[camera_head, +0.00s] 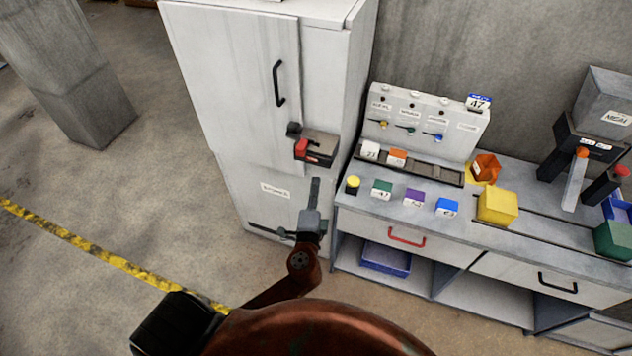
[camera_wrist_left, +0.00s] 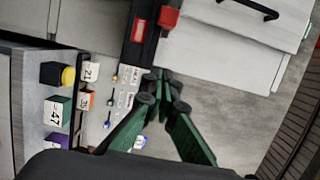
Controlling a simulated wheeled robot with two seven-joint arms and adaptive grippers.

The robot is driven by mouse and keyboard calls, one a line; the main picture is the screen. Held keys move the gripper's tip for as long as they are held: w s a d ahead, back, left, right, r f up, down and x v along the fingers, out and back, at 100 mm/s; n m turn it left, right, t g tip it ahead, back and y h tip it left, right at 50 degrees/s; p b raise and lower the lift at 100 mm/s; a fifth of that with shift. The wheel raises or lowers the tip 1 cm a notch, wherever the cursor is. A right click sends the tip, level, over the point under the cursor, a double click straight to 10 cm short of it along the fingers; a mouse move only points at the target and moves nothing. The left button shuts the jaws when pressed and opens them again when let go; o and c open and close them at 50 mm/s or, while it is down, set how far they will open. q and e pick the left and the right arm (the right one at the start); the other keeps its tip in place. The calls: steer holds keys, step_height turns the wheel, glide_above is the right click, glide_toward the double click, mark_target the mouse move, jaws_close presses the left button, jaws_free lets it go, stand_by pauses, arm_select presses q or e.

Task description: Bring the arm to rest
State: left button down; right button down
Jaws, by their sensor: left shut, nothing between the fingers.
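My left arm comes up from the bottom of the head view. Its gripper (camera_head: 314,192) is in front of the white cabinet (camera_head: 240,90), just left of the counter's left end. In the left wrist view the green fingers of my left gripper (camera_wrist_left: 163,78) meet at their tips with nothing between them. They appear in front of the counter's left end and the cabinet. The gripper looks clear of the blocks on the counter. My right gripper is in neither view.
The counter (camera_head: 420,215) holds a green block (camera_head: 382,189), a purple block (camera_head: 414,197), a blue block (camera_head: 446,207) and a yellow box (camera_head: 497,206). A dark device with a red part (camera_head: 302,147) juts from the cabinet. Open floor lies left, with a yellow-black stripe (camera_head: 100,256).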

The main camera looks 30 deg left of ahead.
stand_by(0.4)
arm_select(q)
step_height(320, 180, down, 15)
steer(key=w+a+g+h, duration=0.1)
steer(key=g, duration=0.2)
steer(key=s+a+f+n+g+h+b, duration=0.15)
steer(key=s+f, duration=0.25)
steer(key=f, duration=0.7)
steer(key=s+a+f+n+g+h, duration=0.1)
steer(key=s+f+g, duration=0.25)
steer(key=f, duration=0.85)
steer(key=s+a+f+n+g+h+b, duration=0.1)
steer(key=s+f, duration=0.3)
steer(key=f, duration=0.7)
steer(key=s+f+n+g+b, duration=0.1)
steer(key=s+f+n+g, duration=0.1)
steer(key=s+f, duration=0.6)
steer(key=s+f+n+g+h, duration=0.1)
steer(key=s+f+n+g, duration=0.1)
steer(key=s+f, duration=0.7)
steer(key=s+d+f+n+g+h+b, duration=0.1)
steer(key=s+f+n, duration=0.3)
steer(key=s, duration=1.7)
step_height(320, 180, down, 4)
steer(key=shift+s+f+g+b, duration=0.2)
steer(key=shift+s+g+b, duration=0.1)
steer(key=shift+g, duration=0.5)
steer(key=shift+n, duration=0.25)
